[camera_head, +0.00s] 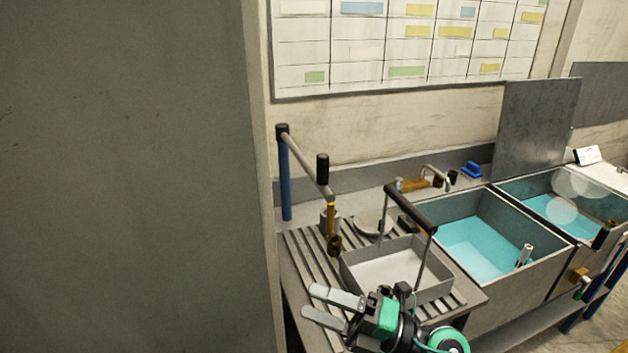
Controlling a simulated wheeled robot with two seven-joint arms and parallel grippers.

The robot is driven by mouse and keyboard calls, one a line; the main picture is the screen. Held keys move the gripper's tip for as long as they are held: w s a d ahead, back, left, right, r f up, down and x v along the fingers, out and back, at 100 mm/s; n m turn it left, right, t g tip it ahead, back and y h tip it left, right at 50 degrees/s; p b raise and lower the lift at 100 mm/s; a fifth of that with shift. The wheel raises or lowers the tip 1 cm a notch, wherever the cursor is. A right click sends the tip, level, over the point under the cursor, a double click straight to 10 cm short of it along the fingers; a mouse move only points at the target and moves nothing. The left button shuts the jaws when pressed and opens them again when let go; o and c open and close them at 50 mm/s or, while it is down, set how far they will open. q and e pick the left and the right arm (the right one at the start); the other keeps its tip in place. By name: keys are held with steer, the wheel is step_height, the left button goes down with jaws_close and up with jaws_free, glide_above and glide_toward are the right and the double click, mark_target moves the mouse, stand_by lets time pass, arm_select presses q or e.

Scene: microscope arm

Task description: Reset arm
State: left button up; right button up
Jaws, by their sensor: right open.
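A swing arm stands at the back left of the ribbed metal counter. It has an upright blue post (286,180) with a dark cap. A brownish vertical piece (331,218) hangs below the bar's end, over the counter. My right gripper (309,302) is in front of the arm, at the counter's front edge and apart from it. Its two grey fingers point left, spread and empty. My left gripper is not in view.
A grey tray (447,289) with a raised black-gripped handle (411,209) stands just beyond my right gripper. Sinks with blue liquid (478,248) lie to the right. A large grey wall (125,180) fills the left. Ribbed counter (301,262) is bare left of the tray.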

steer(key=w+d+r+m+t+h, duration=0.1)
steer(key=w+d+m+t+h, duration=0.1)
steer(key=d+m+t+h, duration=0.55)
steer(key=w+d+m+t+h, duration=0.3)
steer(key=d+m+t+h, duration=0.15)
steer(key=m+t, duration=0.65)
steer(key=s+d+f+m+g+h, duration=0.2)
steer(key=d+f+m+g+h, duration=0.7)
steer(key=f+m, duration=0.35)
steer(key=s+f+m+g+y, duration=0.1)
steer(key=s+f+m+g, duration=0.1)
steer(key=s+f+g, duration=1.3)
steer(key=s+f+t, duration=0.1)
steer(key=s+f, duration=0.2)
steer(key=f, duration=1.3)
steer(key=s+f+t, duration=0.1)
steer(key=s+f, duration=0.2)
steer(key=f, duration=1.4)
steer(key=s+d+f, duration=0.2)
steer(key=s+f, duration=0.7)
steer(key=s+d+f+g, duration=0.1)
steer(key=s+d+f, duration=0.1)
steer(key=s+f, duration=0.7)
steer(key=shift+s+f+n, duration=0.25)
steer(key=shift+f+n, duration=0.05)
steer(key=shift+f, duration=0.3)
